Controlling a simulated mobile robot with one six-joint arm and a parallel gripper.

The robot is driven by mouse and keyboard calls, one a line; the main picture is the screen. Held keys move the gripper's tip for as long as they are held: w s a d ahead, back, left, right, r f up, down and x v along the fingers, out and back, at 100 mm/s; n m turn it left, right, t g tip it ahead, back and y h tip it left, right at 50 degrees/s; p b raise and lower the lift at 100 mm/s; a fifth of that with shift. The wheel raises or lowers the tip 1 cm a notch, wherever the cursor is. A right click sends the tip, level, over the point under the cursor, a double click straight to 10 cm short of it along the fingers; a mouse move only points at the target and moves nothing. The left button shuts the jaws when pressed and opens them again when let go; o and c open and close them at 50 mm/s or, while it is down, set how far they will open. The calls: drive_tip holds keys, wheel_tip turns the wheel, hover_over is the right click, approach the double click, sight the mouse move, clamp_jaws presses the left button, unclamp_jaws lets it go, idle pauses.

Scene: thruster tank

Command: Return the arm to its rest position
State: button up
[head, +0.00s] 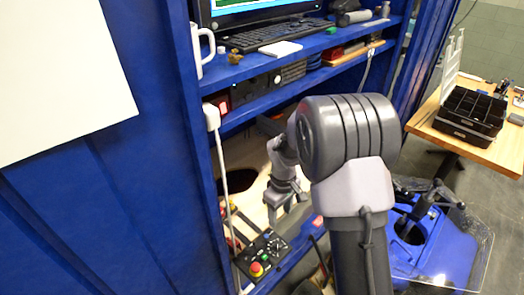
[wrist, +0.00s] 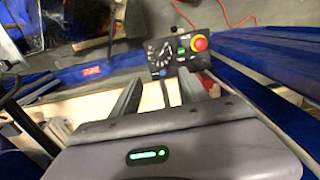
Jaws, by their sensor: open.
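My arm reaches from the lower right of the head view into the lower part of the blue shelf cabinet. My gripper (head: 287,213) points down inside the cabinet, left of my arm's large grey joint. In the wrist view my gripper (wrist: 158,88) shows two grey fingers standing apart with nothing between them. A black control box (head: 260,256) with a red emergency button sits below and left of it. The box also shows beyond the fingertips in the wrist view (wrist: 172,55), apart from them as far as I can tell.
The blue shelf (head: 270,93) with a keyboard (head: 283,36) and a white mug (head: 203,48) lies above my gripper. A blue cabinet post (head: 196,160) stands at left. A blue machine (head: 430,250) with a clear panel is at lower right. A wooden table (head: 480,150) carries a black organizer box (head: 470,112).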

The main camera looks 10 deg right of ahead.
drive_tip(key=s+a+r+m+t+b, duration=0.15)
drive_tip(key=s+r+m+b, duration=0.35)
drive_tip(key=r, duration=0.8)
drive_tip(key=s+a+r+m+t+y, duration=0.1)
drive_tip(key=s+r+m+t, duration=0.1)
drive_tip(key=s, duration=0.8)
drive_tip(key=s+a+r+m+t+y, duration=0.1)
drive_tip(key=s+r+m+t, duration=0.1)
drive_tip(key=s, duration=0.8)
drive_tip(key=r+m, duration=0.1)
drive_tip(key=m, duration=0.1)
drive_tip(key=shift+a+r+m+b, duration=0.15)
drive_tip(key=shift+r+m+b, duration=0.15)
drive_tip(key=shift+m+b, duration=0.1)
drive_tip(key=shift+s, duration=0.1)
